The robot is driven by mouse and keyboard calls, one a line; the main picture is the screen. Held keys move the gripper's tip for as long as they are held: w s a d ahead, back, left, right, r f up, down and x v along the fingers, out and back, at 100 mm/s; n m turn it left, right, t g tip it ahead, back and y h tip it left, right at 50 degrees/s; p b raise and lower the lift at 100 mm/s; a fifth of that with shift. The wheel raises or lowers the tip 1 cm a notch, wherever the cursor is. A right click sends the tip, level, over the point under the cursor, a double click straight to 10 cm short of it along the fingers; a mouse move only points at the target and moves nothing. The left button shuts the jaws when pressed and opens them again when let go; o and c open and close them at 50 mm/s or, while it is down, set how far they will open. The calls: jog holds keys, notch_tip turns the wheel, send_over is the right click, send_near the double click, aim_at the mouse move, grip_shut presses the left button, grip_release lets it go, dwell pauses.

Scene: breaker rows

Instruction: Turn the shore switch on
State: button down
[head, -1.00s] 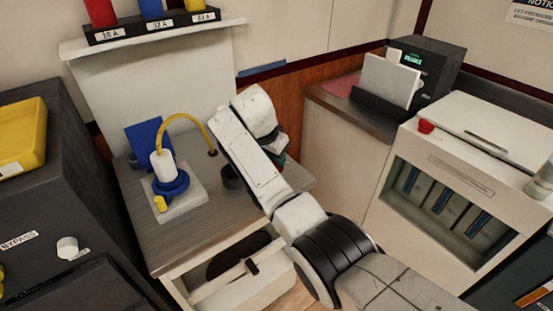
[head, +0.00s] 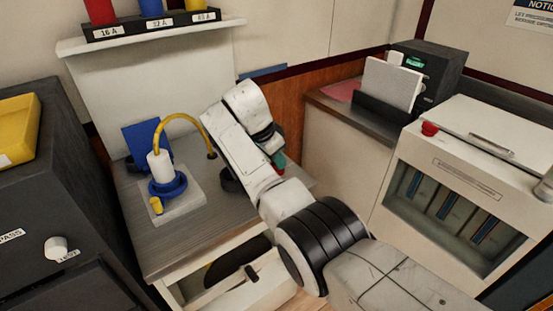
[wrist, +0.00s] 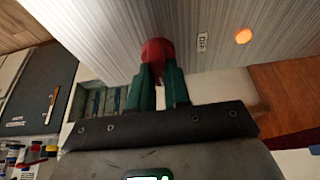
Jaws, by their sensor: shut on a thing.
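In the wrist view my gripper (wrist: 158,72) has two green fingers closed on a red rounded knob (wrist: 158,50). The knob is at a grey grained surface (wrist: 110,28). A small white label (wrist: 202,42) is beside it, too small to read, and a round orange spot (wrist: 243,36) glows farther right. I cannot tell the knob's turn position. A white plug (head: 160,163) with a yellow cable stands in a blue socket (head: 168,187) on the worktop (head: 200,235).
A dark cabinet (head: 75,190) with a white knob (head: 57,247) stands close on the left, with a yellow tray (head: 20,128) on top. A cream machine (head: 400,150) with a red button (head: 430,129) is right. A shelf (head: 150,35) with coloured, amp-labelled pieces is behind.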

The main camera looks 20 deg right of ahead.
jog(key=c, duration=1.1)
grip_release()
jog(key=v, duration=1)
jog(key=shift+a+r, duration=0.15)
jog(key=shift+r, duration=0.25)
